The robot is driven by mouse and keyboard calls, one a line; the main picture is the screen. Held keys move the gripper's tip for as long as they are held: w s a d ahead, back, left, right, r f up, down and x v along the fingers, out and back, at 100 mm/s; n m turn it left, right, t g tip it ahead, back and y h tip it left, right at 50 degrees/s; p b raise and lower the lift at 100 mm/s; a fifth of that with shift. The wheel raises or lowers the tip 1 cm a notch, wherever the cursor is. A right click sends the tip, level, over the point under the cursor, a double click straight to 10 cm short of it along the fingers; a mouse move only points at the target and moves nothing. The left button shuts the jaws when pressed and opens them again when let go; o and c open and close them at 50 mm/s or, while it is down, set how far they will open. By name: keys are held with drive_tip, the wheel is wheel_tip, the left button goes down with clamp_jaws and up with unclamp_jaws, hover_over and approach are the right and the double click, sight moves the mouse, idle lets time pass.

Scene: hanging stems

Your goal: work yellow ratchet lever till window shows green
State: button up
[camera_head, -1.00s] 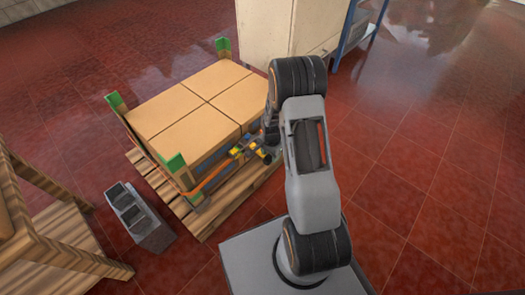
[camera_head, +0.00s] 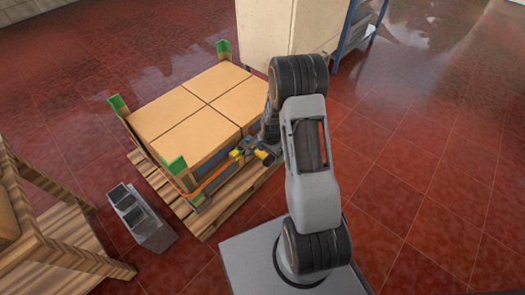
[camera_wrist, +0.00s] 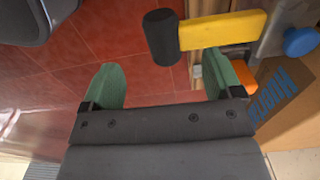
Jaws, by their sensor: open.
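The yellow ratchet lever (camera_wrist: 222,30) crosses the upper right of the wrist view, with a black grip (camera_wrist: 161,37) on its left end. In the head view the lever (camera_head: 265,155) is small at the near side of the strapped load, partly hidden by my arm. My gripper (camera_wrist: 164,75) is open, its two green fingers wide apart and nothing between them. The black grip and lever lie beyond the fingertips; I see no clear contact. A blue knob (camera_wrist: 301,41) is at the lever's right end. The indicator window cannot be made out.
An orange strap (camera_head: 205,185) runs around the cartons (camera_head: 195,95) with green corner guards, on a wooden pallet (camera_head: 205,222). A pale cabinet (camera_head: 290,30) stands behind. Red floor is clear at right.

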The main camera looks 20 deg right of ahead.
wheel_tip(320, 180, up, 7)
drive_tip(key=p, duration=0.4)
drive_tip(key=shift+f+p, duration=0.2)
drive_tip(key=shift+p, duration=0.1)
